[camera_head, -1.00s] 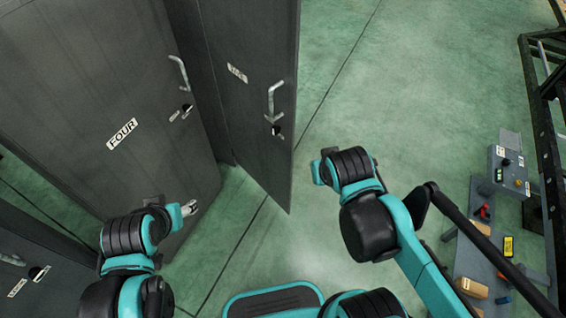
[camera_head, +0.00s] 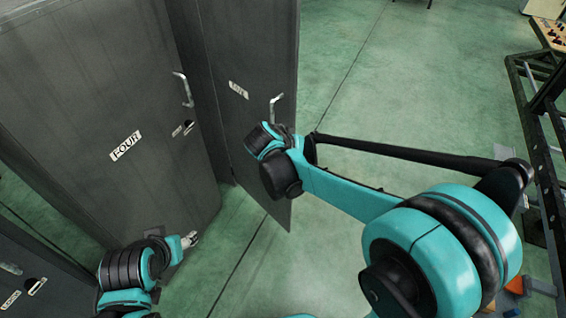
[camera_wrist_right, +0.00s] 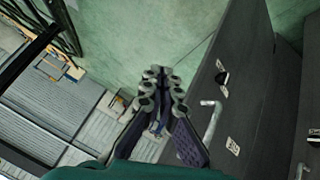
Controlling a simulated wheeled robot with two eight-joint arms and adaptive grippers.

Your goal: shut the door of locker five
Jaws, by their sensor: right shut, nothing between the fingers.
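A dark grey locker door (camera_head: 262,158) stands ajar right of the door marked FOUR (camera_head: 95,115). Its small label is too blurred to read for certain; by position it fits locker five. In the right wrist view this door (camera_wrist_right: 245,50) lies right of the fingers, with its bent handle (camera_wrist_right: 212,118) and lock showing. My right gripper (camera_wrist_right: 158,82) is shut and empty, near the door's free edge; contact cannot be told. In the head view my right wrist covers it and the door's lock. My left gripper (camera_head: 190,239) is low before door FOUR, its fingers too small to judge.
Another locker door (camera_head: 30,275) is at the lower left. Green floor (camera_head: 350,45) is open beyond and right of the ajar door. A dark metal frame (camera_head: 540,130) stands at the right edge.

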